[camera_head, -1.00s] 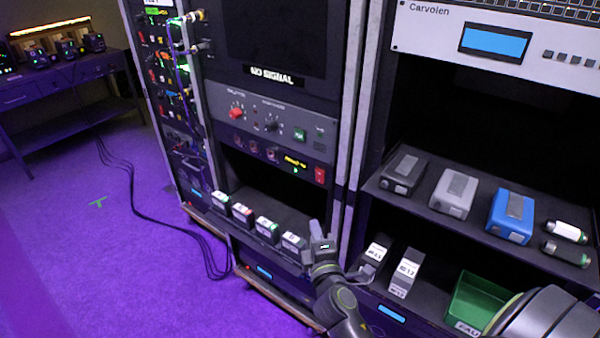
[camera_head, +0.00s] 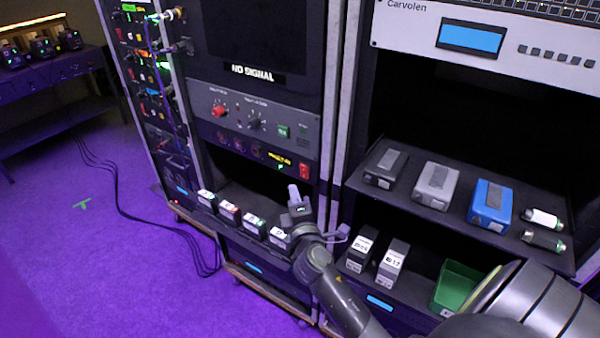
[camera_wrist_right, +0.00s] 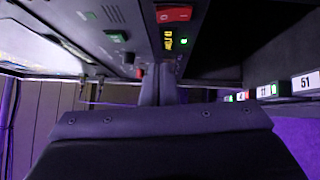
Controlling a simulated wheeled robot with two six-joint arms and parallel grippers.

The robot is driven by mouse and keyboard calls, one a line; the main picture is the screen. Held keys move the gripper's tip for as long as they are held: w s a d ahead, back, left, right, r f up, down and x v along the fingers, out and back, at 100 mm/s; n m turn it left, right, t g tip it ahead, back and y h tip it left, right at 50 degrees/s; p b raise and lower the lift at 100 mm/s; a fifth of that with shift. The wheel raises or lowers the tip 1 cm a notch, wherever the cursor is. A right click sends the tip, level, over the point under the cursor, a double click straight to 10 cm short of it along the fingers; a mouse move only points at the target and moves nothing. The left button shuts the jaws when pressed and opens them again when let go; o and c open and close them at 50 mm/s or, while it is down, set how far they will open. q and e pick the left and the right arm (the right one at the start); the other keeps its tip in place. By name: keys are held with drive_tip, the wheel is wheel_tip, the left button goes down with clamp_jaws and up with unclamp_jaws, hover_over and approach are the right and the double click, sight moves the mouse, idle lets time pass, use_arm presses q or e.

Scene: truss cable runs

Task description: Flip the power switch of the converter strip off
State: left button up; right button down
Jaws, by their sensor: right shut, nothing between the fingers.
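The converter strip (camera_head: 262,154) is a dark panel below the grey panel with knobs, with round sockets, a yellow lit display and a red power switch (camera_head: 303,171) at its right end. The right wrist view shows the red rocker switch (camera_wrist_right: 173,14) near the top, marked with a 0, beside the yellow display (camera_wrist_right: 168,39) and a green light. My right gripper (camera_head: 293,190) is shut and empty, below and slightly left of the switch, apart from it. Its fingers (camera_wrist_right: 157,78) point toward the strip in the wrist view. My left gripper is not in view.
Several small labelled units (camera_head: 253,224) stand in a row below the gripper. A rack post (camera_head: 330,120) rises right of the strip. A shelf at right holds grey and blue boxes (camera_head: 491,205). A green bin (camera_head: 457,287) is lower right. An open dark bay lies under the strip.

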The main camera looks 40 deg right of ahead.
sight(298, 176)
drive_tip(key=w+d, duration=0.1)
drive_tip(key=w+d+p, duration=0.1)
drive_tip(key=w+d, duration=0.3)
drive_tip(key=shift+d+r, duration=0.1)
drive_tip(key=shift+r, duration=0.3)
drive_tip(key=shift+w+d+r, duration=0.1)
drive_tip(key=shift+d+r, duration=0.05)
drive_tip(key=shift+d, duration=0.05)
